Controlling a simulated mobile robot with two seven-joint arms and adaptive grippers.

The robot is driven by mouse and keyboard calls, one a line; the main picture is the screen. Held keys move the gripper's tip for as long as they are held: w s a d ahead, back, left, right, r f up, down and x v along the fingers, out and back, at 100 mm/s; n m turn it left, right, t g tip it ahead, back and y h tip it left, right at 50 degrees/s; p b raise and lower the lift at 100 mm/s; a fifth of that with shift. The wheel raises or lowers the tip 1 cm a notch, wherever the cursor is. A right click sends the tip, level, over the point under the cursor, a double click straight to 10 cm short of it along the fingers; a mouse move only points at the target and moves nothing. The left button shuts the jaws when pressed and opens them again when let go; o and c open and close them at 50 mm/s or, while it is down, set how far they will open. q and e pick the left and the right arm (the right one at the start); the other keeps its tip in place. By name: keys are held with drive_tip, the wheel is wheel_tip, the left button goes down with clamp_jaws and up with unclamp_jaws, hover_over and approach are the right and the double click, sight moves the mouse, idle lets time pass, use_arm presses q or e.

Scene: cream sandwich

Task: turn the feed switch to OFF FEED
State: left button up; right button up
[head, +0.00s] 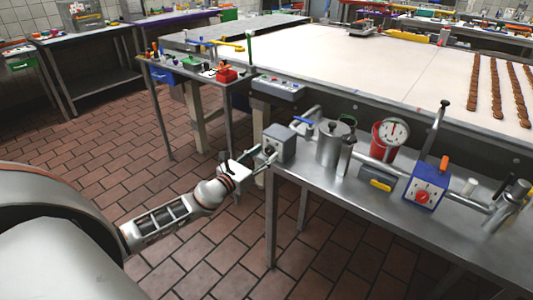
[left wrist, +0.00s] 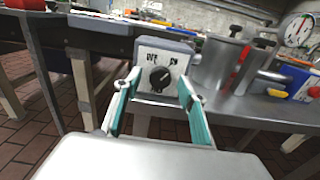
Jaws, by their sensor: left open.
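The feed switch is a grey box (head: 279,145) on the left end of the metal bench. In the left wrist view its pale face (left wrist: 161,66) carries a round black knob (left wrist: 160,78) with lettering above it on both sides. The right lettering looks like "ON"; the left is hard to read. The knob's pointer seems tilted up to the right. My left gripper (head: 262,157) is in front of the box, open. In the left wrist view its teal fingers (left wrist: 160,103) stand on either side of the knob, apart from it. My right gripper is not in view.
The metal bench (head: 340,200) holds a steel pot (head: 333,145), a dial gauge (head: 394,133), and a blue box with a red knob (head: 426,187). A long white conveyor (head: 380,65) with rows of brown biscuits lies behind. The tiled floor in front is clear.

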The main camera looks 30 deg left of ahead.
use_arm(q)
drive_tip(key=shift+w+d, duration=0.1)
drive_tip(key=shift+w, duration=0.65)
drive_tip(key=shift+c, duration=0.3)
drive_tip(key=c, duration=1)
drive_tip(key=shift+c, duration=0.2)
